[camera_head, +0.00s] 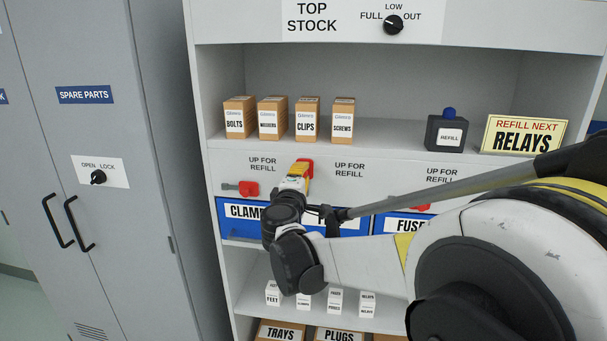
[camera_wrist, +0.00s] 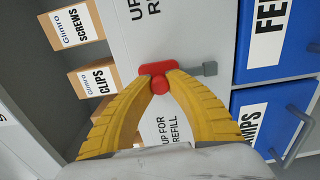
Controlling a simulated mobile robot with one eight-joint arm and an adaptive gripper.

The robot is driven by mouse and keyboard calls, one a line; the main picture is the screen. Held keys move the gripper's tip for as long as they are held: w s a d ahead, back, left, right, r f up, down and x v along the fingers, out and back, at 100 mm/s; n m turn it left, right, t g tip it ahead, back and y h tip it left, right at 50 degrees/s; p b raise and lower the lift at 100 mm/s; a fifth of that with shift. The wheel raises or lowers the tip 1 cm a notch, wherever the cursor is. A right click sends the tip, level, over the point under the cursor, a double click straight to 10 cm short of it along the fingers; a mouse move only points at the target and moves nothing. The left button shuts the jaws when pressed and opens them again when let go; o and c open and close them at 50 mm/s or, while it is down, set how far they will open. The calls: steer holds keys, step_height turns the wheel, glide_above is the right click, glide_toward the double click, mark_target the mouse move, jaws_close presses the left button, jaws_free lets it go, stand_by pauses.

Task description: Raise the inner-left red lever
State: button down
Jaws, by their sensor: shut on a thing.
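The inner-left red lever (camera_head: 305,164) is on the grey panel under the shelf, between two "UP FOR REFILL" labels. Its red grip (camera_wrist: 158,68) is above its grey end (camera_wrist: 208,69), so the lever points up. My gripper (camera_head: 297,176) is at the grip from the front. In the wrist view the yellow fingertips (camera_wrist: 159,82) close on the red grip. My gripper hides the lower part of the lever in the head view.
Another red lever (camera_head: 249,188) lies sideways to the left. A further red lever (camera_head: 422,208) is partly hidden by my arm. The blue CLAMPS bin (camera_head: 237,229) is just below. Small boxes (camera_head: 307,120) stand on the shelf above. A grey cabinet (camera_head: 90,150) is at left.

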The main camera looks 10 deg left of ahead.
steer(key=shift+a, duration=0.1)
steer(key=c, duration=1.3)
jaws_free()
steer(key=shift+a, duration=0.1)
steer(key=s, duration=1.2)
steer(key=shift+a, duration=0.15)
